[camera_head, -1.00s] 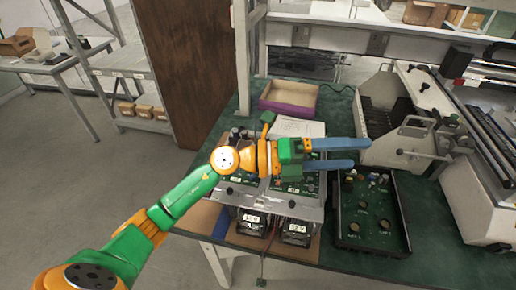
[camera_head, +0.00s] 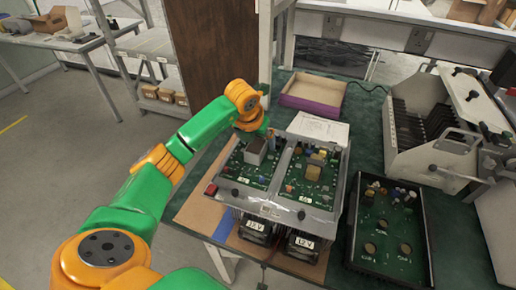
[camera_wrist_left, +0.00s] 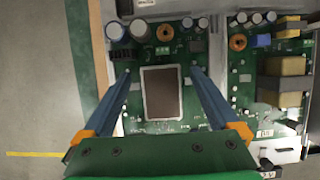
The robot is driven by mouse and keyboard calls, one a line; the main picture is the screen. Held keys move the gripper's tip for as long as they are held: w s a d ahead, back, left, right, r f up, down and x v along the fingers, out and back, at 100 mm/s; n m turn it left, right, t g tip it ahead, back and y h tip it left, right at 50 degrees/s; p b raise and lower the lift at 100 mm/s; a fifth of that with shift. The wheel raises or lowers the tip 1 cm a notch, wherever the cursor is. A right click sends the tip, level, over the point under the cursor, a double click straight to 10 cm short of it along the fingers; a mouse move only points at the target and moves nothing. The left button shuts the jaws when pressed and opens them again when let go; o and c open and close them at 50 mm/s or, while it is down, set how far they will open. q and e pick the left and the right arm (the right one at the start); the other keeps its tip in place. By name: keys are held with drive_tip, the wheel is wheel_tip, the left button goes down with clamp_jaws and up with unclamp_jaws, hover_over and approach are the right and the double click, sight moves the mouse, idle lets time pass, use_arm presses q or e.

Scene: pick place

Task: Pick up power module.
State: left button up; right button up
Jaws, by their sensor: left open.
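A grey box-shaped part with a brown top, which looks like the power module (camera_head: 255,150), stands on the left green circuit board. In the left wrist view, the power module (camera_wrist_left: 162,94) lies between the fingers. My left gripper (camera_wrist_left: 160,73) is open and points down at the board, one blue finger on each side of the module with a gap to it. In the head view, my left gripper (camera_head: 268,137) is mostly hidden behind its own wrist. I cannot tell its exact height above the board. My right gripper is not in view.
A second green board (camera_head: 308,175) with yellow parts sits beside the left one. Black units marked 12 V (camera_head: 256,225) are at the front. A black tray (camera_head: 388,265) holds another board.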

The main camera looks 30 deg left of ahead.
use_arm(q)
drive_tip(key=shift+s, duration=0.1)
drive_tip(key=c, duration=0.5)
drive_tip(key=shift+r, duration=0.1)
clamp_jaws()
